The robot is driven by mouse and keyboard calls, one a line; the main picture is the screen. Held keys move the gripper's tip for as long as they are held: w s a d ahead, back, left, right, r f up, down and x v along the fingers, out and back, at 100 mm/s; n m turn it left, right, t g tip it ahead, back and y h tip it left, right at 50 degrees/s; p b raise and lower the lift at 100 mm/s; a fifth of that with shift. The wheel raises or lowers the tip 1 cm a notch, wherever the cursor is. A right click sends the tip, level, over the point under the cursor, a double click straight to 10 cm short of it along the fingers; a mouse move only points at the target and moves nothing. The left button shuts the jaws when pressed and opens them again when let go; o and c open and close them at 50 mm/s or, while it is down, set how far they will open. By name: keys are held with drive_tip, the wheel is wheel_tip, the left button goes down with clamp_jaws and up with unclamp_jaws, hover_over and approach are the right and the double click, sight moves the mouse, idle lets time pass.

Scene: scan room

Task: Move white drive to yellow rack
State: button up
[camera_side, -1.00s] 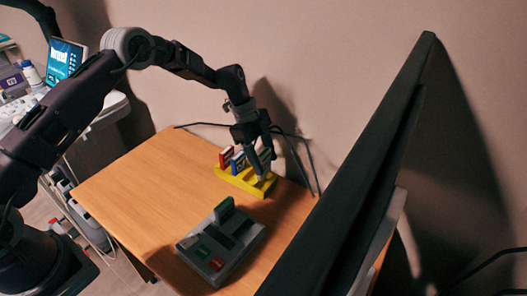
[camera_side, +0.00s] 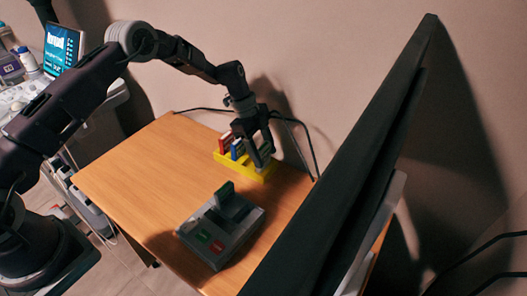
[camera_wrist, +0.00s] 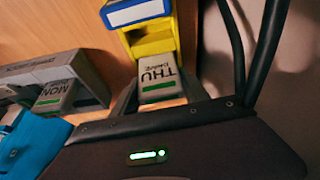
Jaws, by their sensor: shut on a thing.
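My gripper (camera_side: 259,165) is shut on a pale drive marked THU, with a green stripe (camera_wrist: 158,85). It is at the near end of the yellow rack (camera_wrist: 155,46). In the side view the yellow rack (camera_side: 228,163) stands on the table near the wall, and the fingers come down at its right end. The fingers hide most of the held drive there. I cannot tell if its lower end is seated in the slot or just above it.
A red drive (camera_side: 226,144) and a blue drive (camera_side: 237,149) stand in the rack. A grey dock (camera_side: 206,256) sits nearer, holding an upright drive (camera_side: 226,194) marked MON in the wrist view (camera_wrist: 57,92). A large dark panel (camera_side: 350,175) blocks the right. The table's left is clear.

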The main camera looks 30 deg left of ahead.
drive_tip(key=shift+f, duration=0.95)
idle(0.4)
drive_tip(key=o, duration=1.8)
drive_tip(key=shift+c, duration=0.2)
drive_tip(key=shift+r, duration=3.45)
